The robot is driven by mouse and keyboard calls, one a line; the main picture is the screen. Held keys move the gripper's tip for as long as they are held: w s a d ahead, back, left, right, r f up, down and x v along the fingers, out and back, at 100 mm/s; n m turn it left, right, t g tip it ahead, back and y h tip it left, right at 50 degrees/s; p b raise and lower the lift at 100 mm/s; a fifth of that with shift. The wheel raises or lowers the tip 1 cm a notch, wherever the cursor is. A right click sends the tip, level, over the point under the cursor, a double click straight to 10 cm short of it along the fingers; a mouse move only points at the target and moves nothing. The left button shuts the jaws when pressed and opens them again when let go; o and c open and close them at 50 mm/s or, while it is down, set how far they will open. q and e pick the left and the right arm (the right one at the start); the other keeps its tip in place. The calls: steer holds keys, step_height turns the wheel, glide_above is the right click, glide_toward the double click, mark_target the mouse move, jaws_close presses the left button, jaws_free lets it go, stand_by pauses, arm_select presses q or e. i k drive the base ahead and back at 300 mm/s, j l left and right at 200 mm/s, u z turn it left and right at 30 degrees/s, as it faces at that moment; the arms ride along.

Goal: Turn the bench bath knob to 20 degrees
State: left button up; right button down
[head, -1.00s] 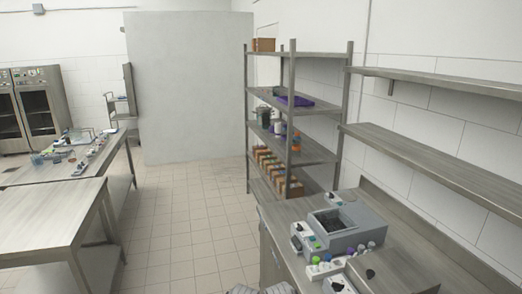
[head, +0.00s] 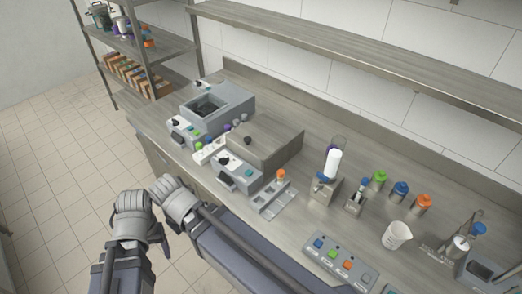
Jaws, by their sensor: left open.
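The bench bath (head: 228,103) is a grey box with a dark square opening on the steel bench, left of centre in the head view. A dark knob (head: 175,122) shows on its front panel; its angle is too small to read. A second grey unit (head: 232,172) with a dark knob (head: 221,159) stands nearer along the bench. My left gripper (head: 131,201) is open and empty, low over the floor in front of the bench, well apart from the bath. My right gripper (head: 175,190) is beside it; its jaws cannot be made out.
Small coloured-cap vials (head: 210,142) stand between the two units. Capped bottles (head: 400,192), a white beaker (head: 396,236) and a button panel (head: 340,262) are farther right. A wall shelf (head: 340,60) runs above the bench. Tiled floor is clear at left.

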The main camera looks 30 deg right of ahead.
mark_target(223, 161)
steer(key=i+j, duration=0.15)
steer(key=i, duration=0.15)
steer(key=i+z, duration=0.1)
steer(key=z, duration=1.7)
